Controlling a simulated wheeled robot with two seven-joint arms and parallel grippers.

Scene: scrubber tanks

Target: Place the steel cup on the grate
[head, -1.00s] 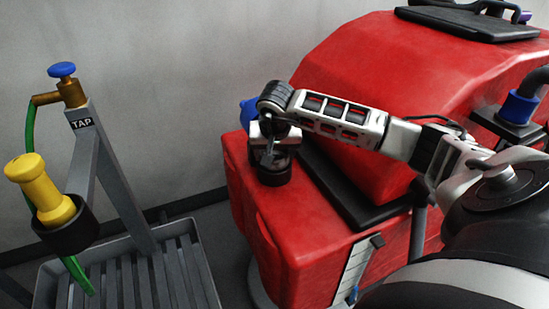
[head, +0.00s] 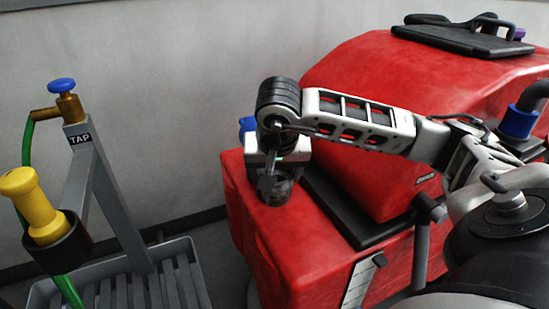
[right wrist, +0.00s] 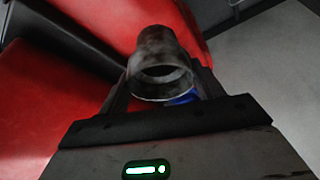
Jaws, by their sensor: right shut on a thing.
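The steel cup (right wrist: 160,62) is a dark grey metal cup. In the right wrist view it sits between the two fingers of my right gripper (right wrist: 160,88), with its round opening towards the camera. My right gripper (head: 270,178) is shut on the cup. In the head view the cup (head: 279,190) is partly hidden by the gripper and shows low over the front left top of the red machine. I cannot tell whether it touches the machine. The grate (head: 140,290) is a grey slatted tray at the lower left, cut by the picture edge. My left gripper is not in view.
The red scrubber machine (head: 370,110) fills the right. A grey tap stand (head: 85,170) with a blue-knobbed tap (head: 64,92) and green hose rises over the grate. A yellow piece (head: 35,200) in a black holder is at left. A gap separates machine and grate.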

